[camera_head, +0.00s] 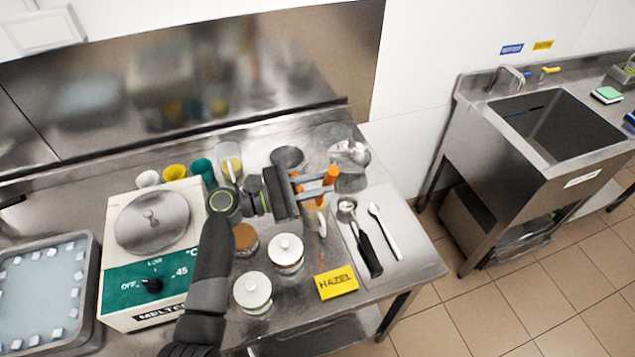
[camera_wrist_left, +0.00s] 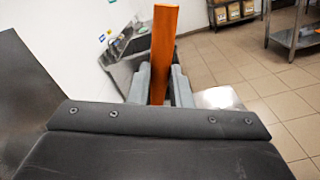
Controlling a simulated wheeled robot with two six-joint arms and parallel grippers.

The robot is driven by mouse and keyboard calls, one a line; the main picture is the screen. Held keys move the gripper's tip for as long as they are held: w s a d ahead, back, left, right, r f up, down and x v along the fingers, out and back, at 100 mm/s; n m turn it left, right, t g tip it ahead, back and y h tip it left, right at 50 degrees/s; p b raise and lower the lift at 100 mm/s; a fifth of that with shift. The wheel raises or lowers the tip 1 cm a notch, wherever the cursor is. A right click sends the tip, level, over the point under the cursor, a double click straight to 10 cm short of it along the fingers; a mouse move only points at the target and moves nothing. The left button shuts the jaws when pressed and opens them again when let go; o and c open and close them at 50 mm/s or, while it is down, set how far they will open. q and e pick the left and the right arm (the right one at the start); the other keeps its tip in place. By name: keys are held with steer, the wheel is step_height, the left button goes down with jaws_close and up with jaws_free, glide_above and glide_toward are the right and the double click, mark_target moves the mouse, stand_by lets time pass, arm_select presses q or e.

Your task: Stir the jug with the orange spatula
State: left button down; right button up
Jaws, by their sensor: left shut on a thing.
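My left gripper (camera_head: 318,188) is shut on the upright orange spatula (camera_head: 331,173) above the right part of the steel table. The spatula's handle also shows in the left wrist view (camera_wrist_left: 163,50), standing between the two fingers. My right gripper is not in view.
White lidded jars (camera_head: 252,291) and a yellow HAZEL card (camera_head: 337,282) are in front of the jug. A scoop with a black handle (camera_head: 367,252) and a white spoon (camera_head: 385,232) lie right. The melter (camera_head: 150,270) is left. A sink (camera_head: 560,125) stands apart.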

arm_select(q)
steer(key=shift+r, duration=2.55)
steer(key=shift+f, duration=0.1)
